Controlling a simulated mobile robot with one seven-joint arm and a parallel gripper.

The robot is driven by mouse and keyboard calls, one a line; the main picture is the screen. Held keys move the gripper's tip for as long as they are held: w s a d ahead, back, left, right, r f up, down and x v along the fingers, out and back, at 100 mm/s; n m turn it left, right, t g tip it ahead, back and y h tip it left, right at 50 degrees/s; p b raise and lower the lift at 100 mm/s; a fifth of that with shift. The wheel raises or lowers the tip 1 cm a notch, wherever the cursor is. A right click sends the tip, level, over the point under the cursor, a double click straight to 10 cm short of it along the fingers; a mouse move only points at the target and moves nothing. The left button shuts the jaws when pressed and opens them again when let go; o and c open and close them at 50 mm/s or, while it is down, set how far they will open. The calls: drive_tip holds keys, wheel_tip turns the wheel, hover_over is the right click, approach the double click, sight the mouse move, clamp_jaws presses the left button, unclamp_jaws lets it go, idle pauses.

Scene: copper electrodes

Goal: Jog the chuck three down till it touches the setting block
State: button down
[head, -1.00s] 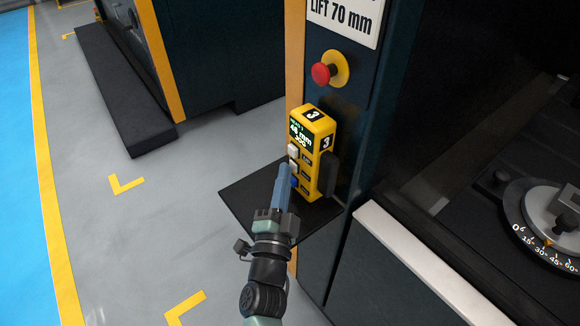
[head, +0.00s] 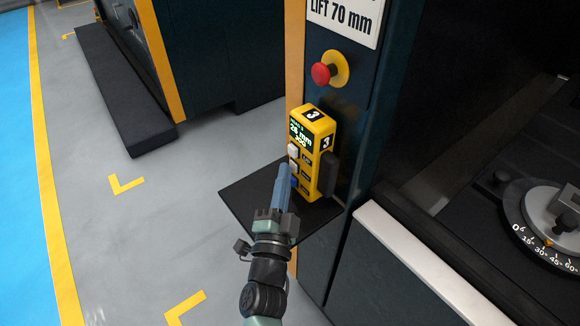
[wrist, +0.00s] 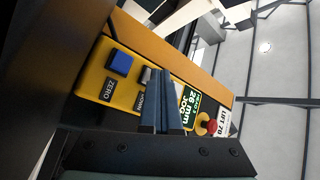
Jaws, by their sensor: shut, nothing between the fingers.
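The yellow control box marked 3 (head: 326,165) stands on a dark shelf beside the machine column. Its green-lit display (head: 300,135) reads about 26 mm, also in the wrist view (wrist: 188,105). Its buttons include white ones and a blue one above the ZERO label (wrist: 108,89). My gripper (head: 284,168), with blue fingers, is shut and empty, its tips at the box's button face. In the wrist view the fingers (wrist: 161,72) lie beside the DOWN label (wrist: 142,102) and overlap a grey button. Whether they press it I cannot tell. I see neither chuck three nor the setting block clearly.
A red stop button (head: 322,73) on a yellow base sits above the box. A LIFT 70 mm sign (head: 345,17) is higher up. A round degree dial (head: 540,240) is at right. The dark shelf (head: 240,195) juts out under the box; open floor lies left.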

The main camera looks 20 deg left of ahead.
drive_tip(key=shift+s, duration=0.1)
drive_tip(key=shift+s+a+p, duration=0.6)
drive_tip(key=shift+s+p, duration=0.1)
drive_tip(key=shift+p, duration=0.05)
drive_tip(key=shift+s+a+r+p, duration=0.1)
drive_tip(key=shift+s+a+p, duration=0.85)
drive_tip(key=shift+s+p, duration=0.2)
drive_tip(key=shift+s+a+p, duration=0.45)
drive_tip(key=shift+s+a, duration=0.15)
drive_tip(key=shift+s, duration=0.2)
